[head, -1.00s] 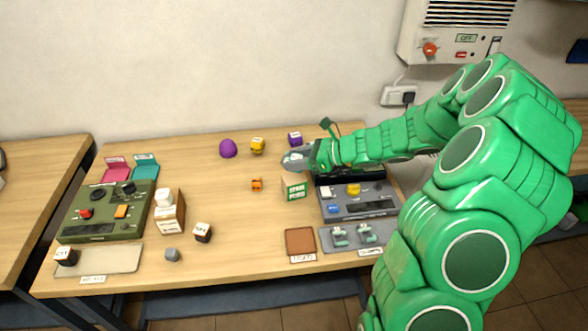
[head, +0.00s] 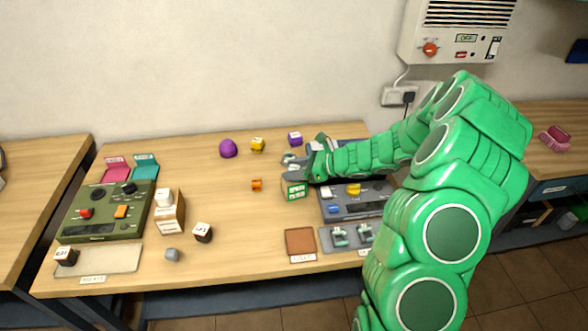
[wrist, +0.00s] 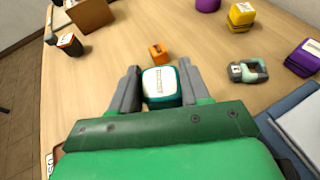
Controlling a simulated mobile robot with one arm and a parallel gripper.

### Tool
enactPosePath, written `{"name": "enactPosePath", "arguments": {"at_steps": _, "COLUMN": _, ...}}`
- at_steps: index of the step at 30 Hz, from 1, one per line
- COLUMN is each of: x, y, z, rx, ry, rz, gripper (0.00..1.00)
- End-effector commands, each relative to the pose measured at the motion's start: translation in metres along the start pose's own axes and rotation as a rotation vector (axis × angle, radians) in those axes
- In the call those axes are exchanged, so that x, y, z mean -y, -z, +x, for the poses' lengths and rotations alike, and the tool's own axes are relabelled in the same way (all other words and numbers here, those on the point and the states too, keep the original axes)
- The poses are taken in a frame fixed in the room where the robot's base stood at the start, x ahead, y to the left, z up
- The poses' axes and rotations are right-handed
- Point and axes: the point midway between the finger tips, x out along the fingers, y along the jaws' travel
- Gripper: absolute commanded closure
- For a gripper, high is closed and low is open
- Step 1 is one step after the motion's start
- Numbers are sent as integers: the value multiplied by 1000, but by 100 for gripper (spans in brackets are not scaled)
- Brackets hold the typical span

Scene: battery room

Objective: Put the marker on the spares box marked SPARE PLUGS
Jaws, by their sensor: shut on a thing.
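I take this block to be the marker.
A grey-green clamp-like piece (wrist: 248,71) lies behind my gripper. A grey device panel (head: 350,209) stands to the right, a brown pad (head: 300,242) in front. The table's middle is clear.

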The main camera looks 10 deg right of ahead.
Motion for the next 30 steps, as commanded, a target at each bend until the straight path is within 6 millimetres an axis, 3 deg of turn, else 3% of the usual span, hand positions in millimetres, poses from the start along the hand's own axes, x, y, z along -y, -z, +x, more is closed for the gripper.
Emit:
{"name": "enactPosePath", "arguments": {"at_steps": 9, "x": 0, "y": 2, "z": 1, "rx": 0, "ry": 0, "rz": -1, "gripper": 84}}
{"name": "enactPosePath", "arguments": {"at_steps": 10, "x": 0, "y": 2, "z": 1, "rx": 0, "ry": 0, "rz": -1, "gripper": 52}}
{"name": "enactPosePath", "arguments": {"at_steps": 15, "x": 0, "y": 2, "z": 1, "rx": 0, "ry": 0, "rz": -2, "gripper": 28}}
{"name": "enactPosePath", "arguments": {"at_steps": 26, "x": 0, "y": -1, "z": -1, "rx": 0, "ry": 0, "rz": -2, "gripper": 28}}
{"name": "enactPosePath", "arguments": {"at_steps": 30, "x": 1, "y": -1, "z": -14, "rx": 1, "ry": 2, "rz": -2, "gripper": 28}}
